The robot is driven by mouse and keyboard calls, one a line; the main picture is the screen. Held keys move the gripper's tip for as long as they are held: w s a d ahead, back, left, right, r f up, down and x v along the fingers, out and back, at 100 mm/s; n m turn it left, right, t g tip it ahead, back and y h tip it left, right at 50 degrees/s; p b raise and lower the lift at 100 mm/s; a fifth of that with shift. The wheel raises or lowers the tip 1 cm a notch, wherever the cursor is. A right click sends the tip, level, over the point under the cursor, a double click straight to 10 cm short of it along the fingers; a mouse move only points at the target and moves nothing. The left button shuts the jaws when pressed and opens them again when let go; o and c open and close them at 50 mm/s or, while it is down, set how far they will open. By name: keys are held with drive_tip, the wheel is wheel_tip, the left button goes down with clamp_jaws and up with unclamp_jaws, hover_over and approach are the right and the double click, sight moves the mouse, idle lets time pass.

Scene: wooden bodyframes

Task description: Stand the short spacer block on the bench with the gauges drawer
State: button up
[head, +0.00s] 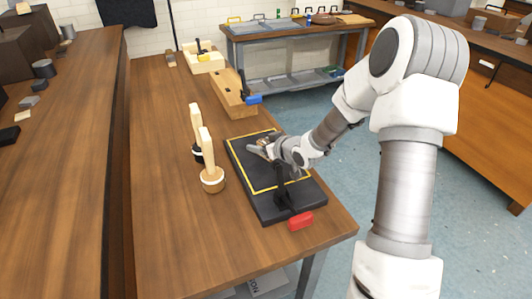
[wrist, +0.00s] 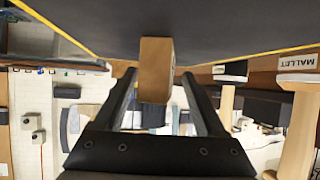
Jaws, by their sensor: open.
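A small tan wooden block (wrist: 156,62), which looks like the short spacer block, stands upright on the dark mat (head: 262,207) with a yellow border line. My gripper (head: 259,150) is low over the mat in the head view. In the wrist view, which is upside down, its two dark fingers (wrist: 157,88) are apart, one on each side of the block. I cannot tell whether either finger touches it. In the head view the block is mostly hidden by my gripper. A bench with drawers (head: 485,115) stands at the right; its small drawer label is too small to read.
Two upright mallets (head: 208,160) stand left of the mat; a MALLET label (wrist: 297,62) shows in the wrist view. A red-handled black tool (head: 300,221) is at the mat's near edge. A wooden block with a blue handle (head: 233,98) lies behind. The bench's left side (head: 155,200) is clear.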

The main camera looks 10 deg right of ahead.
drive_tip(key=shift+w+a+f, duration=0.15)
drive_tip(key=shift+w+f, duration=0.05)
drive_tip(key=shift+w, duration=0.2)
clamp_jaws()
drive_tip(key=shift+r, duration=0.15)
